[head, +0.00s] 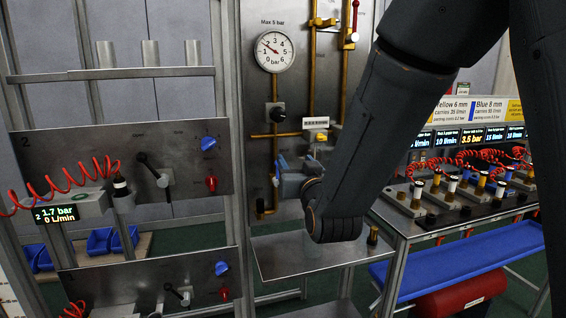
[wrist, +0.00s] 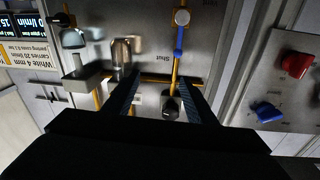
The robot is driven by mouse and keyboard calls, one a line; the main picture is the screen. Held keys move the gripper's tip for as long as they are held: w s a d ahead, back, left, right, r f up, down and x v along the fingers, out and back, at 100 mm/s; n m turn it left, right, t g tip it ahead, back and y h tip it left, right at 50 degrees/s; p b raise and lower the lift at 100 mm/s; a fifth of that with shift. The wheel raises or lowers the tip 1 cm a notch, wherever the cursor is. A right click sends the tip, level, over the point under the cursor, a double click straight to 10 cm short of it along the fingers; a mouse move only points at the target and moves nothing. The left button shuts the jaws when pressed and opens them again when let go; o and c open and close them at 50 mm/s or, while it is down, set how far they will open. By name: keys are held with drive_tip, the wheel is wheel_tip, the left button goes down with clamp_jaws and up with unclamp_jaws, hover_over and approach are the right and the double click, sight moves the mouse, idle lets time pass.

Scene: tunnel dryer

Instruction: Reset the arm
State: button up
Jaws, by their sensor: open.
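My gripper (wrist: 156,92) is open in the wrist view, its two dark fingers apart with nothing held between them. A black knob (wrist: 170,104) on the steel panel shows between the fingers, near the right one; I cannot tell how far beyond them it is. In the head view my dark arm comes down from the top right and bends in front of the panel (head: 258,100), above a small steel shelf (head: 290,262). The fingers are not clearly made out there.
A gauge (head: 274,51), a black knob (head: 277,114) and brass pipes sit on the panel. At left are lever plates (head: 110,170) with red coiled hoses. At right is a bench (head: 420,222) of fittings with displays. A blue tray (head: 470,255) is below it.

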drive_tip(key=s+d+f+g+h, duration=0.1)
drive_tip(key=s+d+f+g, duration=0.15)
drive_tip(key=f, duration=0.35)
drive_tip(key=s+d+f+g+h, duration=0.1)
drive_tip(key=d+f+g, duration=0.2)
drive_tip(key=f, duration=0.2)
drive_tip(key=s+d+f+g, duration=0.3)
drive_tip(key=s+f+g, duration=0.1)
drive_tip(key=s, duration=0.3)
drive_tip(key=s+d+f+g+h, duration=0.1)
drive_tip(key=s+d+f+g, duration=0.2)
drive_tip(key=s, duration=0.5)
drive_tip(key=s+d+f+m+g, duration=0.1)
drive_tip(key=s+d+f+g, duration=0.3)
drive_tip(key=s, duration=0.4)
drive_tip(key=shift+d+f+g+h, duration=0.2)
drive_tip(key=shift+f+g+h, duration=0.15)
drive_tip(key=shift+f, duration=0.1)
idle(1.1)
drive_tip(key=n+t+y+p, duration=0.3)
drive_tip(key=n+t+y, duration=0.2)
drive_tip(key=t, duration=1.1)
approach(279, 115)
drive_tip(key=w, duration=0.1)
drive_tip(key=shift+p+x, duration=1.1)
drive_tip(key=shift+x, duration=3)
